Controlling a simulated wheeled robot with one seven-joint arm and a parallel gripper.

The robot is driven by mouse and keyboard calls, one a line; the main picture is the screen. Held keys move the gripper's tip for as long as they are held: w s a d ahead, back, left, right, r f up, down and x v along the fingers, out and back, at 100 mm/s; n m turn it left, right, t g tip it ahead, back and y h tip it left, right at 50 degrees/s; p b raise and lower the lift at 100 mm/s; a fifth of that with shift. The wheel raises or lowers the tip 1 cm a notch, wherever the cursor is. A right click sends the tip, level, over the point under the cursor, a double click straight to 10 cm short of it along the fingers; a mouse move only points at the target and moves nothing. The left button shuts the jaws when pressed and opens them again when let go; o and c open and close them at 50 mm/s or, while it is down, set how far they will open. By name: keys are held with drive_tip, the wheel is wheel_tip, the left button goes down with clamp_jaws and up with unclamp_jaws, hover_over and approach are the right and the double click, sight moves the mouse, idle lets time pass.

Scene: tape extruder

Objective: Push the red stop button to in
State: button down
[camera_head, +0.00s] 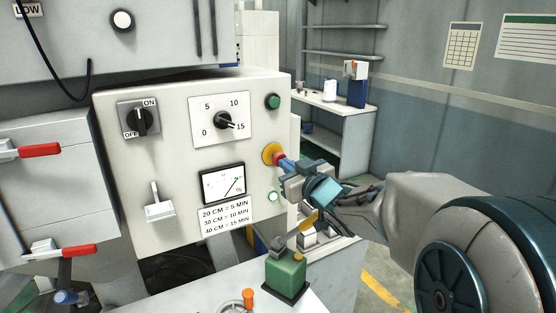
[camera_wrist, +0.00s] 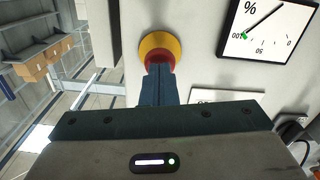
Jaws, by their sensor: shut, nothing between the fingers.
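The red stop button (camera_head: 279,154) sits on a round yellow base on the right part of the white control panel (camera_head: 160,193). In the wrist view the red button (camera_wrist: 159,58) shows in front of its yellow base (camera_wrist: 152,47). My gripper (camera_head: 287,162) is shut and empty, with its blue fingertips at the button's face. In the wrist view the shut fingers (camera_wrist: 159,71) overlap the lower part of the button. They appear to touch it, but I cannot tell how far in the button is.
A gauge (camera_head: 223,184), a dial (camera_head: 224,120) and an on/off switch (camera_head: 141,119) are to the left. A green block with a lever (camera_head: 287,271) stands below my gripper.

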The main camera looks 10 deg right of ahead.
drive_tip(key=shift+w+a, duration=0.15)
drive_tip(key=shift+w, duration=0.35)
drive_tip(key=v, duration=0.5)
idle(0.3)
drive_tip(key=s+d+f+m+g+h, duration=0.45)
drive_tip(key=s+f+g+h, duration=0.2)
drive_tip(key=s+f, duration=0.2)
drive_tip(key=s+a+f+g, duration=0.3)
drive_tip(key=s+f+g, duration=0.1)
drive_tip(key=s, duration=0.3)
drive_tip(key=s+a+f+g, duration=0.3)
drive_tip(key=s+f, duration=0.1)
drive_tip(key=s, duration=0.4)
drive_tip(key=shift+s+m+g+y, duration=0.25)
drive_tip(key=shift+m+g+y, duration=0.1)
drive_tip(key=shift+m+y, duration=0.1)
